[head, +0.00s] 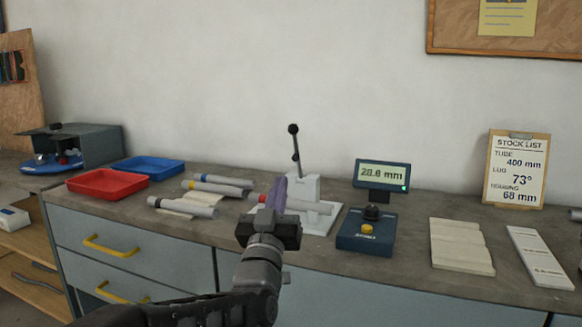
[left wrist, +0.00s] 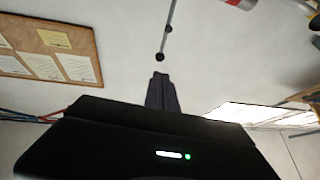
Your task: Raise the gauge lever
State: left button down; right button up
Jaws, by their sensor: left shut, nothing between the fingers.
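A grey tube (head: 312,206) lies at the stand, partly hidden by my gripper. My left gripper (head: 280,182) is shut and empty, just left of the stand and below the lever's ball in the picture. In the left wrist view, the shut fingers (left wrist: 159,76) point towards the lever's black ball (left wrist: 160,57), with a small gap in the picture. My right gripper is not in view.
A display unit (head: 382,176) with a black knob and yellow button stands right of the gauge. Several tubes (head: 217,187) lie to the left, with red (head: 107,183) and blue (head: 149,168) trays beyond. Pale boards (head: 459,246) and a stock list (head: 516,168) are at right.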

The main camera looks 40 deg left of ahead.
aim_at(294, 131)
pick_arm(q)
jog(key=shift+s+r, duration=0.1)
dwell(0.3)
jog(key=p+x, duration=0.2)
jog(key=x, duration=1.2)
jog(key=shift+r, duration=0.1)
jog(key=r+p, duration=0.1)
jog(key=w+r+h+p, duration=0.1)
jog(key=p, duration=0.1)
jog(key=shift+w+a+g, duration=0.2)
jog(key=shift+w+g, duration=0.05)
jog(key=shift+g, duration=0.15)
jog(key=shift+w+a+p, duration=0.1)
jog(key=shift+w+p, duration=0.1)
jog(key=shift+p, duration=0.15)
jog(key=shift+f, duration=0.1)
